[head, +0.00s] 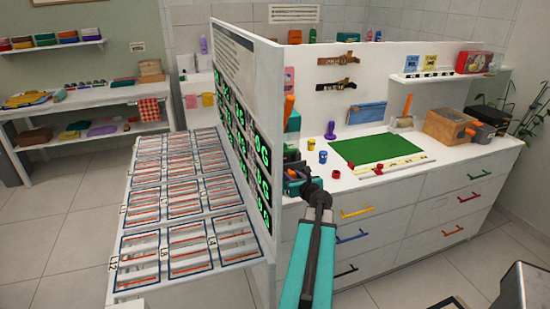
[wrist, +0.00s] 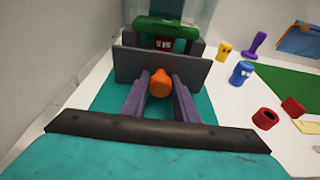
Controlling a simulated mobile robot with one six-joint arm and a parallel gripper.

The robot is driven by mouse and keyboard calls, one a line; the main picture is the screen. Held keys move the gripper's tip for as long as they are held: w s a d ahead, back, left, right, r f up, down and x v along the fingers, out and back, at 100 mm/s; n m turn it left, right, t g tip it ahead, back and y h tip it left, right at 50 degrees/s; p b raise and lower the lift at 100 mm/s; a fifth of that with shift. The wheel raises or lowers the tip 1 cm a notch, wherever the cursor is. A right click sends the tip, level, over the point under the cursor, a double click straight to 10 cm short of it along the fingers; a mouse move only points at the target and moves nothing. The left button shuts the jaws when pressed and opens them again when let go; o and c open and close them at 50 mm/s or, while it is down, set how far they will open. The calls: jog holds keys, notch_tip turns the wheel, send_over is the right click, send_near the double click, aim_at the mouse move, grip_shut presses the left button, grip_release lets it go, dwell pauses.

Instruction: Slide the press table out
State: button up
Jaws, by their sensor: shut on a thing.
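The press (head: 293,122) stands at the left end of the white worktop against the tall panel. It has teal parts and an orange lever. In the wrist view its grey press table (wrist: 128,64) is a flat plate with an orange knob (wrist: 160,83) on its front. A green part and a small red piece show behind the plate. My gripper (head: 292,184) is at the front of the press. In the wrist view my gripper's two grey fingers (wrist: 160,97) lie on either side of the knob, shut on it. The head view hides most of this contact.
To the right stand yellow and blue pegs (head: 323,157), a purple stamp (head: 330,131) and red pieces. A green mat (head: 376,149) lies beyond them. The tall panel (head: 250,110) closes off the left side. Drawers (head: 400,230) are below the worktop.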

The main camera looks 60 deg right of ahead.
jog(key=shift+s+a+f, duration=0.2)
jog(key=shift+s+a, duration=0.35)
jog(key=shift+a, duration=0.1)
jog(key=shift+o, duration=0.2)
jog(key=shift+f+v, duration=0.15)
jog(key=shift+v, duration=0.55)
jog(key=shift+f+v, duration=0.15)
jog(key=shift+v, duration=0.5)
jog(key=shift+c, duration=0.2)
jog(key=shift+o, duration=0.2)
jog(key=shift+s+r, duration=0.1)
jog(key=shift+r, duration=0.05)
jog(key=shift+p, duration=0.45)
jog(key=shift+f+p+v, duration=0.25)
jog(key=shift+p+v, duration=0.8)
jog(key=shift+p, duration=2.75)
jog(key=o, duration=0.4)
jog(key=shift+f, duration=0.1)
jog(key=shift+s+a, duration=0.1)
jog(key=shift+s+a, duration=0.25)
jog(key=shift+s, duration=0.2)
